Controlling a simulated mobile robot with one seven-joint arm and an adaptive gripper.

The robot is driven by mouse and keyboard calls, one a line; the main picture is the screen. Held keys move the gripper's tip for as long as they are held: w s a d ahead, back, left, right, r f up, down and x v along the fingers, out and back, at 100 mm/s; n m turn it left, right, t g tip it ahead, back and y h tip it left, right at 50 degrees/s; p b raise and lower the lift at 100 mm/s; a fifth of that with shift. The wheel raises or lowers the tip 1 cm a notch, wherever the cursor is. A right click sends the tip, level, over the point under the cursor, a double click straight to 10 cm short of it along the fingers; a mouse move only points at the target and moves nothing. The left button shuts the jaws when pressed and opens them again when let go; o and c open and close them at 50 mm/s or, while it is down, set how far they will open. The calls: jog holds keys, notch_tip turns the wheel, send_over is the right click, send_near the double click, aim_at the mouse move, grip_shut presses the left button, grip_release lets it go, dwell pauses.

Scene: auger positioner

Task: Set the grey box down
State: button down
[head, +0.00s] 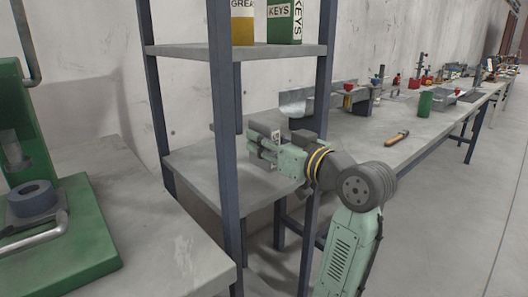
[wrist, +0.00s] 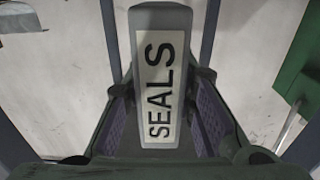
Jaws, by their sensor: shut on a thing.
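The grey box (wrist: 160,20) fills the middle of the wrist view, with a pale label reading SEALS along it. My gripper (wrist: 166,80) is shut on it, one finger along each side. In the head view my gripper (head: 262,146) is inside the shelf unit, between its posts, above the lower shelf (head: 205,170). The box is small and partly hidden there by the fingers. I cannot tell whether its underside touches the shelf.
The upper shelf (head: 185,49) holds a yellow-and-white GREASE box (head: 242,28) and a green KEYS box (head: 284,22). Dark blue posts (head: 226,150) flank my arm. A green press (head: 60,225) stands at left. A long workbench (head: 420,125) with tools runs along the wall at right.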

jog(key=shift+f, duration=1.45)
jog(key=shift+f, duration=0.2)
jog(key=c, duration=1.3)
grip_release()
jog(key=shift+r, duration=0.15)
jog(key=b+v, duration=0.1)
jog(key=v, duration=1.1)
jog(key=shift+b, duration=0.3)
